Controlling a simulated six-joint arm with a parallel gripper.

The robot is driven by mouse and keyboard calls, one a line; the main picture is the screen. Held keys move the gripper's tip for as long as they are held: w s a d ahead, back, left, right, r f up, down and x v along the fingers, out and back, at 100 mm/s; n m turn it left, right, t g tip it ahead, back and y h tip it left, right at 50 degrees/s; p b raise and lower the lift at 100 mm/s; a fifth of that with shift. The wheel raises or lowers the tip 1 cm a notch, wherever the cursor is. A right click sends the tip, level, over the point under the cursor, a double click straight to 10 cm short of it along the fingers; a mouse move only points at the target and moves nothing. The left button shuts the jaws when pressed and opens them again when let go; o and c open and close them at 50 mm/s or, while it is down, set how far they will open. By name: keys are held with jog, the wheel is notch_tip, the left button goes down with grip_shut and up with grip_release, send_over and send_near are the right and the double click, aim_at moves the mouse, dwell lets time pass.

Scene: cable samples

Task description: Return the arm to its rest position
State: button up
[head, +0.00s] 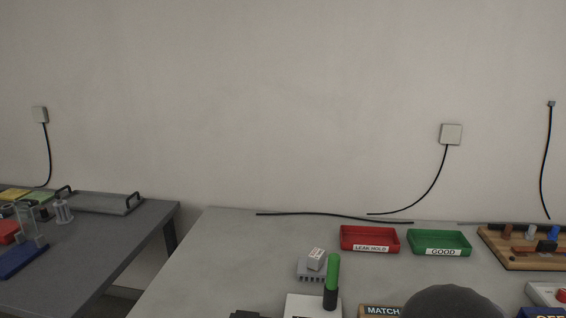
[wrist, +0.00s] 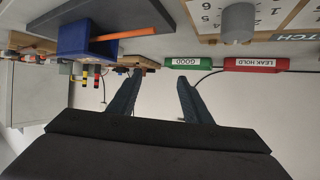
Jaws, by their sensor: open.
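My gripper (wrist: 160,76) shows in the wrist view, which looks upside down. Its two dark fingers are apart with nothing between them. The green GOOD tray (wrist: 189,58) and the red LEAK HOLD tray (wrist: 256,64) show beyond the fingertips, to the right of the gap. I cannot make out the fingers in the head view. A dark rounded shape stands at the bottom edge there, and I cannot tell what it is.
In the head view, the red tray (head: 369,238) and green tray (head: 439,242) stand on the grey bench (head: 230,250). A green-topped cylinder (head: 333,272) stands in front. A wooden rack (head: 500,252) is at right. A blue bin (wrist: 88,40) shows in the wrist view.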

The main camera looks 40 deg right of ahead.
jog(key=a+f+m+g+y+p, duration=0.1)
jog(key=a, duration=0.2)
jog(key=s+a+f+g+y+p, duration=0.1)
jog(key=a+f+y+p, duration=0.1)
jog(key=a, duration=0.2)
jog(key=s+a+f+m+g+y+p, duration=0.1)
jog(key=a+y+p, duration=0.1)
jog(key=a, duration=0.2)
jog(key=shift+s+f+m, duration=0.2)
jog(key=shift+s+m, duration=0.05)
jog(key=shift+m, duration=0.05)
jog(key=w+a+f+n+y+b, duration=0.1)
jog(key=w+a+f+y+b, duration=0.25)
jog(key=a+f, duration=0.35)
jog(key=w+a+f+y+b, duration=0.3)
jog(key=w+a+f+y, duration=0.15)
jog(key=a, duration=0.55)
jog(key=w+a+f+n+b, duration=0.2)
jog(key=w+a+n+b, duration=0.4)
jog(key=w+a, duration=0.45)
jog(key=w+a+f+n+b, duration=0.1)
jog(key=a+f+n+b, duration=0.15)
jog(key=a+n, duration=0.45)
jog(key=w+a+f+n+b, duration=0.15)
jog(key=a+n+b, duration=0.25)
jog(key=a, duration=0.5)
notch_tip(320, 180, up, 25)
jog(key=p, duration=2.5)
jog(key=shift+g+h, duration=0.3)
jog(key=shift+s+d, duration=0.1)
